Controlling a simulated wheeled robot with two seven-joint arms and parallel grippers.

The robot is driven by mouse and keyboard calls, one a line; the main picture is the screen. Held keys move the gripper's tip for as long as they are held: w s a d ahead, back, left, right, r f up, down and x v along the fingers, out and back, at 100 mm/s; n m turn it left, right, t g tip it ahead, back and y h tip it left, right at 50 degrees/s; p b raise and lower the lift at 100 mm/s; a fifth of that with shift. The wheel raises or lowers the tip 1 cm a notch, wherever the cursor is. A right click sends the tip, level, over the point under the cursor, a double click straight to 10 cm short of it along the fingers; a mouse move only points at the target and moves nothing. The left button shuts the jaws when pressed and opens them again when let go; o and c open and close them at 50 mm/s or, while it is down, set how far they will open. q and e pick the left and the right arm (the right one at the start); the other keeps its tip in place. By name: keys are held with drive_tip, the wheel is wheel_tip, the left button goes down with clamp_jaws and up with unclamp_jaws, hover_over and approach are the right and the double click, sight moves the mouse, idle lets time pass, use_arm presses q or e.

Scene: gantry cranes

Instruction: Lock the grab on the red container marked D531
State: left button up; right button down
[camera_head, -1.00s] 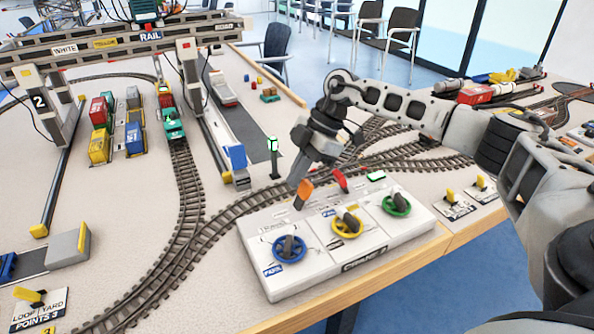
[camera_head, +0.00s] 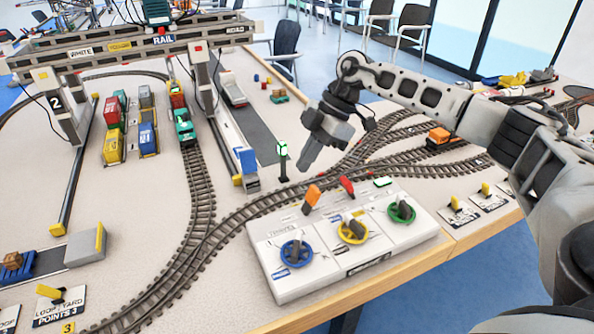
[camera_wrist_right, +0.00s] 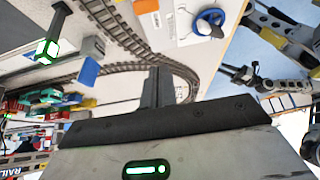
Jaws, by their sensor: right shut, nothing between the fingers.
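A red container (camera_head: 111,111) stands in the stacks under the gantry at left; its marking is too small to read. Another red load (camera_head: 177,99) rides on the train. The gantry's teal trolley (camera_head: 157,11) is at the top edge; I cannot make out the grab. The white crane console (camera_head: 345,272) carries an orange lever (camera_head: 312,196), a red lever (camera_head: 347,185) and blue (camera_head: 296,252), yellow (camera_head: 352,230) and green (camera_head: 402,211) wheels. My right gripper (camera_head: 303,169) is shut and empty, above the orange lever and apart from it. Its fingers show in the right wrist view (camera_wrist_right: 160,88).
A green-lit signal post (camera_head: 283,160) stands just left of my right gripper. Tracks run behind and left of the console. An orange wagon (camera_head: 439,137) is on the track at right. Points levers (camera_head: 456,204) sit right of the console. The table's wooden edge is in front.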

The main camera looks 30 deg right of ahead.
drive_tip(key=shift+d+f+v, duration=0.1)
drive_tip(key=shift+d+v, duration=0.1)
drive_tip(key=shift+v, duration=0.9)
drive_tip(key=shift+d+f+v, duration=0.15)
drive_tip(key=shift+d+v, duration=0.05)
drive_tip(key=shift+v, duration=0.9)
